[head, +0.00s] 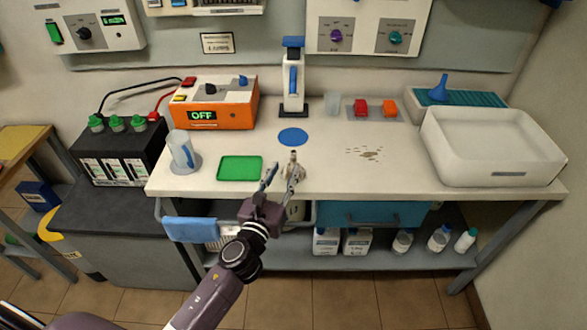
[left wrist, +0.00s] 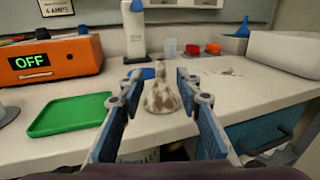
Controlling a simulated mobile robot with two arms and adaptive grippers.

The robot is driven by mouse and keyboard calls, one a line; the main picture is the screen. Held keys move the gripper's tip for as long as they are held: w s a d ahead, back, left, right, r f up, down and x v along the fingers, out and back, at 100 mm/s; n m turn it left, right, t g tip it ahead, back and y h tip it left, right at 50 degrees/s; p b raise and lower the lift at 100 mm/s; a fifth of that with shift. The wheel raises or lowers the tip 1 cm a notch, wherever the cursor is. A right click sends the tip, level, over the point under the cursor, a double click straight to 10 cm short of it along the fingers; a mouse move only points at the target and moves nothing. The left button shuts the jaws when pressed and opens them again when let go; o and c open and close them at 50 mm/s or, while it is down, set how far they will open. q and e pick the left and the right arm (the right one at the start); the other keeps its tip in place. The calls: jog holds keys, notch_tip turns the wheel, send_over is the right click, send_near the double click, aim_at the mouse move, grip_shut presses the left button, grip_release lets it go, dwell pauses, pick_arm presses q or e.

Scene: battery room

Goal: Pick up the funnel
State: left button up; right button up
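A blue funnel (head: 439,90) stands with its narrow stem up on the teal ribbed mat (head: 465,98) at the back right of the bench. Its blue shape also shows at the upper right in the left wrist view (left wrist: 243,24). My left gripper (head: 282,176) is open at the bench's front edge, far to the left of the funnel. In the left wrist view a stained, pale conical vessel (left wrist: 161,96) stands between or just beyond its open fingers, and I cannot tell if they touch it. My right gripper is not in view.
A white tub (head: 490,170) stands in front of the teal mat. A green tray (head: 240,169), a clear jug (head: 182,150) and an orange OFF unit (head: 212,103) are on the left. Brown spots mark the bench right of centre, where there is free room.

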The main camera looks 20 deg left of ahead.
aim_at(292, 156)
pick_arm(q)
jog(key=shift+w+d+r+m, duration=0.2)
jog(key=shift+w+m, duration=0.2)
jog(key=shift+w, duration=0.2)
jog(key=w, duration=0.7)
jog(key=shift+a+f+p, duration=0.1)
jog(key=shift+p, duration=0.3)
jog(key=shift+s, duration=0.15)
grip_shut()
